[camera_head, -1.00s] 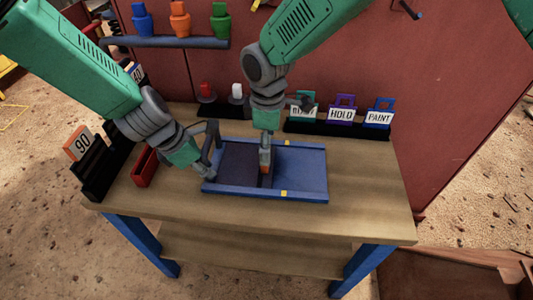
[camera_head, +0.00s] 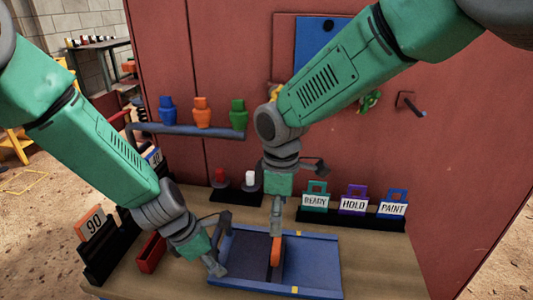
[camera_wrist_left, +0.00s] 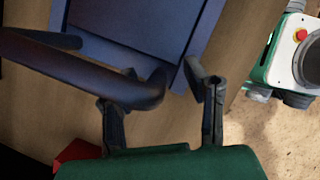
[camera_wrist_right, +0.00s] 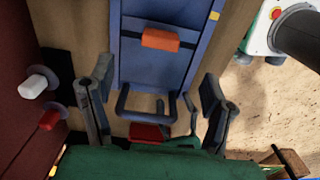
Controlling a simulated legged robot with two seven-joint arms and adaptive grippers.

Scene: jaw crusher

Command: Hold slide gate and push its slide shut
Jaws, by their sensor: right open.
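The slide gate has a blue frame (camera_head: 318,291) lying on the table, with an orange handle (camera_head: 275,250) standing near the middle of its slide. A dark looped bar (camera_head: 223,228) stands at its left end. My left gripper (camera_head: 215,267) is at the frame's front left corner. In the left wrist view its fingers (camera_wrist_left: 162,85) stand apart around the bar's end, but contact is unclear. My right gripper (camera_head: 277,222) is above the orange handle. In the right wrist view its fingers (camera_wrist_right: 155,100) are wide apart and empty, with the orange handle (camera_wrist_right: 160,40) beyond them.
Red and white knobs (camera_head: 234,190) and a row of tags (camera_head: 354,200) stand behind the gate. A red wall (camera_head: 465,140) closes the back. Bare tabletop (camera_head: 375,260) is free at the right.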

